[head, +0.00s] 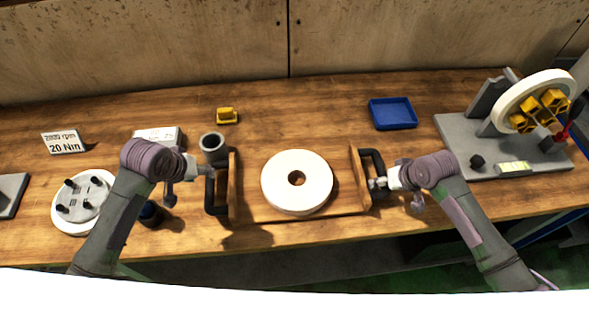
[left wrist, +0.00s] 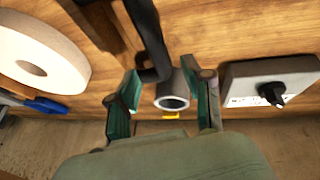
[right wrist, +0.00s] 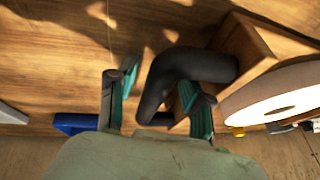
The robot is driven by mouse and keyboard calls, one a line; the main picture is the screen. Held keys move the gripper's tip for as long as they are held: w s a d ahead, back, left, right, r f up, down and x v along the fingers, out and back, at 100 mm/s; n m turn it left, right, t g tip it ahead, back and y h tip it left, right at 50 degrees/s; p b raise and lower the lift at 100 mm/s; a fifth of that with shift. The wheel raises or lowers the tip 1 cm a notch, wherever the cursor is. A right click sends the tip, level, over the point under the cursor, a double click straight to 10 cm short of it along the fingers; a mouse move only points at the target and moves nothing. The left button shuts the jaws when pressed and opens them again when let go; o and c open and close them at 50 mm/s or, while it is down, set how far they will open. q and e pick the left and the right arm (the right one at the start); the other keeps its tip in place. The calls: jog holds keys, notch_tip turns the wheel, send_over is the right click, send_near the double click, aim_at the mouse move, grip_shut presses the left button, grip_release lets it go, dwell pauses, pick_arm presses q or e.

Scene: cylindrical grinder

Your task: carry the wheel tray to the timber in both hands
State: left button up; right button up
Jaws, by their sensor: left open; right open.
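The wheel tray (head: 233,184) is wooden, with upright end boards and a black handle on each end; a thick white wheel (head: 283,168) lies flat in it. My left gripper (head: 208,172) is open at the left handle (head: 212,208). In the left wrist view that handle (left wrist: 148,38) reaches down between the open fingers (left wrist: 163,100). My right gripper (head: 377,184) is open at the right handle (head: 376,160). In the right wrist view the handle (right wrist: 155,88) lies between the open fingers (right wrist: 160,95). I cannot tell whether any finger touches. I cannot make out a separate timber.
A grey tube (head: 213,147) stands close beside my left gripper. A yellow block (head: 227,116) and a blue bin (head: 392,113) are behind the tray. A grey fixture (head: 465,140) with a mounted wheel stands right. A round flange plate (head: 83,200) lies left. The bench's front edge is near.

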jog(key=shift+r, duration=0.15)
pick_arm(q)
jog(key=v, duration=0.5)
jog(key=shift+r, duration=0.1)
pick_arm(e)
jog(key=v, duration=1.1)
jog(key=shift+r, duration=0.3)
jog(key=shift+s+d, duration=0.1)
